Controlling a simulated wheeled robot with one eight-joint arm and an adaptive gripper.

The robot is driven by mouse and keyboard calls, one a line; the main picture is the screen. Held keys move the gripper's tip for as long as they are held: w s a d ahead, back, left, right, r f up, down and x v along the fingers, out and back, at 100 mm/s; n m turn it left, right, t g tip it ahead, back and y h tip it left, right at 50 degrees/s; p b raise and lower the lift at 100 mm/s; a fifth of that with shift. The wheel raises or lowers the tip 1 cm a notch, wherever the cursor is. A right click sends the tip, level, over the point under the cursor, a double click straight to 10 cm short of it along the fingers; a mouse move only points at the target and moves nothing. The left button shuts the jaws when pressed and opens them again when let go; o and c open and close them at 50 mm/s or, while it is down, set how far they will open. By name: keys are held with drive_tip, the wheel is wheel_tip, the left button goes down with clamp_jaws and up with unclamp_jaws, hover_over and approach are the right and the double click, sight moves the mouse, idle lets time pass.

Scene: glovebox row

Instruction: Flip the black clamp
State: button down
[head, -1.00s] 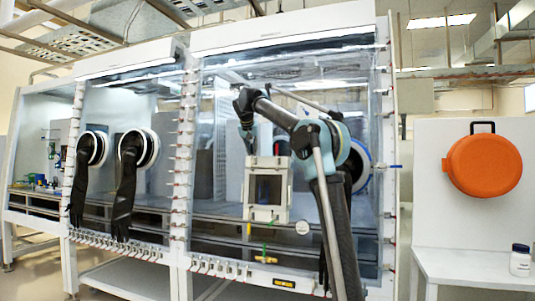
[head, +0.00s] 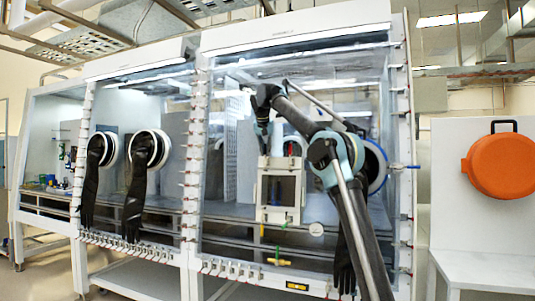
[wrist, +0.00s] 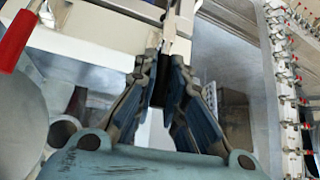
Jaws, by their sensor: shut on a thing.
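In the head view my gripper (head: 263,148) points down at the top left corner of the white-framed small door with a dark window (head: 279,190), on the glovebox front. In the wrist view my gripper (wrist: 167,62) has its blue-grey fingers close together, shut on a narrow dark piece (wrist: 160,88) that looks like the black clamp. The fingers hide most of it, so its tilt cannot be told. The pale frame edge (wrist: 105,38) lies just beyond the fingertips.
A red handle (wrist: 16,40) shows left of the fingers. Black gloves (head: 90,180) hang from ports at the left. A yellow-handled valve (head: 279,262) sits below the door. An orange round case (head: 501,166) is on the right panel above a white bench (head: 485,270).

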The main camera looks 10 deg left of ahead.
drive_tip(key=c, duration=1.6)
unclamp_jaws()
drive_tip(key=shift+w, duration=0.1)
drive_tip(key=shift+c, duration=0.2)
drive_tip(key=v, duration=0.7)
drive_tip(key=shift+r, duration=0.15)
